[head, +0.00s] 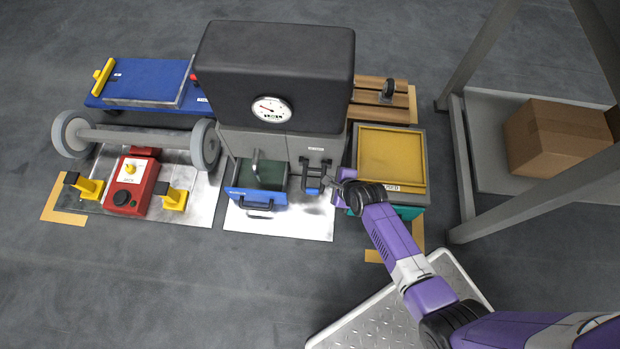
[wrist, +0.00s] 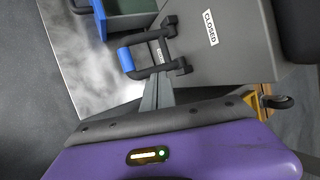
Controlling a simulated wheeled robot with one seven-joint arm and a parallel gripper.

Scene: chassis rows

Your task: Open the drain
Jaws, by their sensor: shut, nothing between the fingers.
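A lever with two dark arms and a blue grip (head: 313,180) sticks out from the lower right front of the grey machine (head: 272,143). It also shows in the wrist view (wrist: 126,59), beside a white plate reading CLOSED (wrist: 210,28). A small label between its arms is too small to read, and no part is legibly marked as the drain. My gripper (head: 335,184) is just right of the lever. In the wrist view its fingertips (wrist: 157,88) are together and empty, close to the lever's lower arm; I cannot tell whether they touch it.
A blue-fronted open drawer or bin (head: 259,195) stands left of the lever. A yellow-topped box (head: 392,160) is close on the right, by my arm. A red unit (head: 131,187) and a wheeled axle (head: 140,136) lie left. The floor in front is mostly clear.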

